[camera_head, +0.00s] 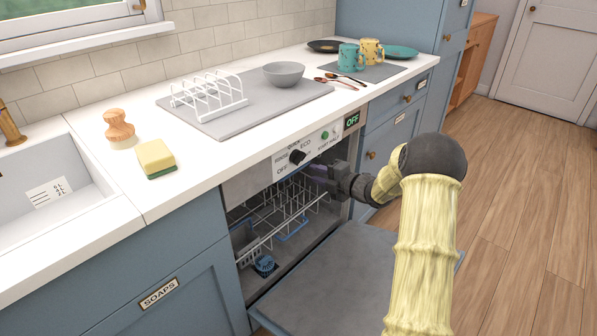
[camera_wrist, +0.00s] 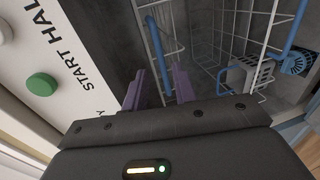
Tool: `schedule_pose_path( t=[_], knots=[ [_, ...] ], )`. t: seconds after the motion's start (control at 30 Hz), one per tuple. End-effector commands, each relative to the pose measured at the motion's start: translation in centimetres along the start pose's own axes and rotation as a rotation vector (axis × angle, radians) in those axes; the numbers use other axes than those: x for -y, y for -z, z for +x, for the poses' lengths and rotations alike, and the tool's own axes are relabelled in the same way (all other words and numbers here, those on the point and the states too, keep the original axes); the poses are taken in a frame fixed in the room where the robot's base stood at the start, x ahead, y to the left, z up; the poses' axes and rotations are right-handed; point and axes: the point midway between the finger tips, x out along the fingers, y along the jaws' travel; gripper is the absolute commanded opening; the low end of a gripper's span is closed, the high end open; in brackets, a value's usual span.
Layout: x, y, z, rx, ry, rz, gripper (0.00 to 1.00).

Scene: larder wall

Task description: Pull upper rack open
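The upper rack (camera_head: 285,208) is a white wire rack inside the open dishwasher, under its control panel. It also shows in the wrist view as white wires (camera_wrist: 205,45) with a blue bar (camera_wrist: 157,50). My gripper (camera_head: 318,173) is at the right side of the dishwasher opening, just below the panel, at about the rack's height. In the wrist view its two purple fingers (camera_wrist: 160,88) stand apart, and the blue bar runs down toward the gap between them. I cannot tell whether the fingers touch the bar. The rack's right end is partly hidden by my gripper.
The dishwasher door (camera_head: 330,285) is folded down in front. A grey basket (camera_head: 246,240) and a blue part (camera_head: 265,265) show inside. The control panel (camera_wrist: 60,60) is close beside my fingers. The counter (camera_head: 215,150) lies above. The floor at right (camera_head: 520,200) is clear.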

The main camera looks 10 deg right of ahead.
Motion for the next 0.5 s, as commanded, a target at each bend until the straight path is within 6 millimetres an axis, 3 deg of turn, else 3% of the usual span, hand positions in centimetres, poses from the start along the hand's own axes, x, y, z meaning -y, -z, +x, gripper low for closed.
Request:
schedule_pose_path(
  t=[0.3, 0.5],
  knots=[
    [0.2, 0.1, 5.7, -0.002, -0.001, 0.0, 0.28],
    [0.1, 0.0, 7.8, -0.001, -0.001, 0.0, 0.28]
  ],
)
